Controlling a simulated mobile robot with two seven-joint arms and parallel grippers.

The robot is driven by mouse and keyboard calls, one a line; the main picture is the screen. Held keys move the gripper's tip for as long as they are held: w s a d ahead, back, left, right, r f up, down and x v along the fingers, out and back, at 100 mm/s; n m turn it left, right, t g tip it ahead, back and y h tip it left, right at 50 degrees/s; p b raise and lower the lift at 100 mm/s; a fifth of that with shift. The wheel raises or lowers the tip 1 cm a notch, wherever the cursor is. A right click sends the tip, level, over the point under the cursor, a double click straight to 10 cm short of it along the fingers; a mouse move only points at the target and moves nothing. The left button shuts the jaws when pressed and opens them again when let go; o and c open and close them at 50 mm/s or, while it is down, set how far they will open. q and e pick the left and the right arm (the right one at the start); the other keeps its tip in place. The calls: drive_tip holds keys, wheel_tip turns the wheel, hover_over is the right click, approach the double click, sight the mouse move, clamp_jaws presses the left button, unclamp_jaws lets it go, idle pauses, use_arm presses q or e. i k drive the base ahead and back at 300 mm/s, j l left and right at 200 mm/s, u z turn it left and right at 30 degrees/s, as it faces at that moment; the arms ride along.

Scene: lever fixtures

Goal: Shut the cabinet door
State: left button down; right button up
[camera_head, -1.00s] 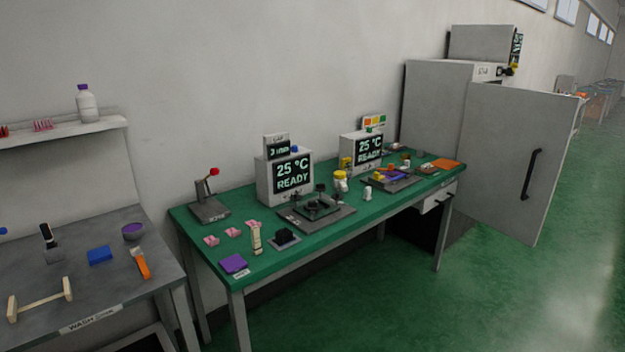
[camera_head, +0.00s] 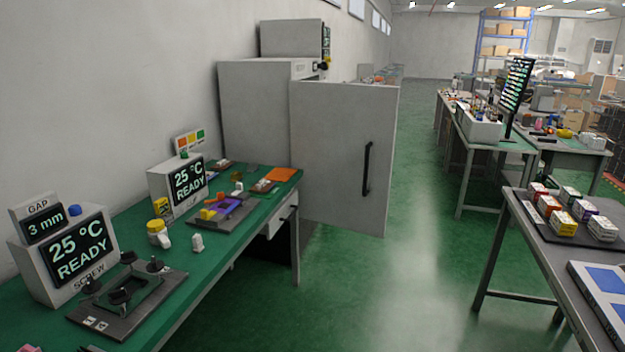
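The cabinet (camera_head: 255,110) is a tall grey box against the left wall, past the far end of the green bench. Its grey door (camera_head: 330,150) stands wide open and swings out into the aisle. A black vertical bar handle (camera_head: 367,168) is on the door's face, near its right edge. The cabinet's inside is hidden from here. Neither of my grippers shows in this view.
The green bench (camera_head: 225,262) with display boxes and small fixtures runs along the left wall towards the cabinet. Grey tables (camera_head: 497,215) with boxes stand on the right. The green floor (camera_head: 400,270) between them is clear up to the door.

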sight(342, 135)
drive_tip(key=i+l+z, duration=0.1)
drive_tip(key=i, duration=0.5)
drive_tip(key=i+l+z, duration=0.15)
drive_tip(key=i, duration=0.5)
drive_tip(key=i+l, duration=0.25)
drive_tip(key=i, duration=0.25)
drive_tip(key=i+l, duration=0.25)
drive_tip(key=i, duration=0.2)
drive_tip(key=i+l, duration=0.25)
drive_tip(key=i, duration=0.25)
drive_tip(key=i+j, duration=0.2)
drive_tip(key=i, duration=0.3)
drive_tip(key=u, duration=0.05)
